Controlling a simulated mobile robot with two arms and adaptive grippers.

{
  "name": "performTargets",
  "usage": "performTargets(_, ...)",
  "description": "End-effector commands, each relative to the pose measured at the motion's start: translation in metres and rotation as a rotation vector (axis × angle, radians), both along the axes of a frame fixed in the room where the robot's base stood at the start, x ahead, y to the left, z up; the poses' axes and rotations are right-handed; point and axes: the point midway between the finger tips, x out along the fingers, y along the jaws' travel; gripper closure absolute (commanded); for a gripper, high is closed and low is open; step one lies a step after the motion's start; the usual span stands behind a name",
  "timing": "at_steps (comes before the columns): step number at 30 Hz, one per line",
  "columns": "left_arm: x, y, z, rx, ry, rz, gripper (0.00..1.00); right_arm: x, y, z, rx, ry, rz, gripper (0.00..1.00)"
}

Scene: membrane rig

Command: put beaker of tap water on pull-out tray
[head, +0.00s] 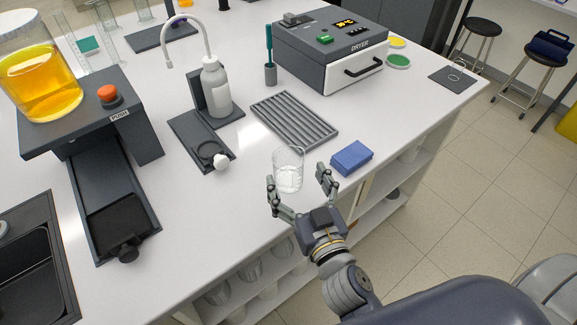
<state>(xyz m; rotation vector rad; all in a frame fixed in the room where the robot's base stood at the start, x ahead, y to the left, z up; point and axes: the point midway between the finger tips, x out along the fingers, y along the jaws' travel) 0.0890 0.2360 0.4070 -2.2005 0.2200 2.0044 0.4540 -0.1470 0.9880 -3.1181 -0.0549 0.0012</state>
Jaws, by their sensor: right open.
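A clear glass beaker of colourless water (289,172) stands upright on the white bench near its front edge. My right gripper (297,180) is open, with one finger at the beaker's left side and the other to its right; I cannot tell whether either touches the glass. A long dark tray (97,183) extends from under the stand at the left, with a black knob at its near end. I take it for the pull-out tray; no vessel stands on it. My left gripper is not in view.
A blue sponge-like block (351,158) lies just right of the gripper. A ribbed grey rack (294,121) and a wash bottle (215,88) on a dark base stand behind. A large vessel of orange liquid (48,85) sits on the stand.

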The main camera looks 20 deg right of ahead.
Motion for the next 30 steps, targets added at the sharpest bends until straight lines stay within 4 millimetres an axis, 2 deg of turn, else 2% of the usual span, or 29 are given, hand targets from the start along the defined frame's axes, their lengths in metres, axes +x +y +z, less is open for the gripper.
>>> performTargets(3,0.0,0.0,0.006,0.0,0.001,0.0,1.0,0.011,0.0,0.002,-0.002,-0.001,0.001,0.18)
performTargets(10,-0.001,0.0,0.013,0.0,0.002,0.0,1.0,0.024,0.0,0.005,-0.002,-0.002,0.0,0.18)
performTargets(15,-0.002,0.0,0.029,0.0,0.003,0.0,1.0,0.048,-0.002,0.01,-0.003,-0.001,0.0,0.18)
performTargets(19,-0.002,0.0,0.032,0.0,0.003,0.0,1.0,0.062,-0.001,0.007,-0.003,-0.001,0.0,0.18)
performTargets(29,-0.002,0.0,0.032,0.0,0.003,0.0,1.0,0.068,-0.001,0.004,-0.001,0.0,-0.001,0.18)
performTargets(30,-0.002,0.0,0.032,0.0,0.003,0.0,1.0,0.068,-0.001,0.004,-0.001,0.0,-0.001,0.25)
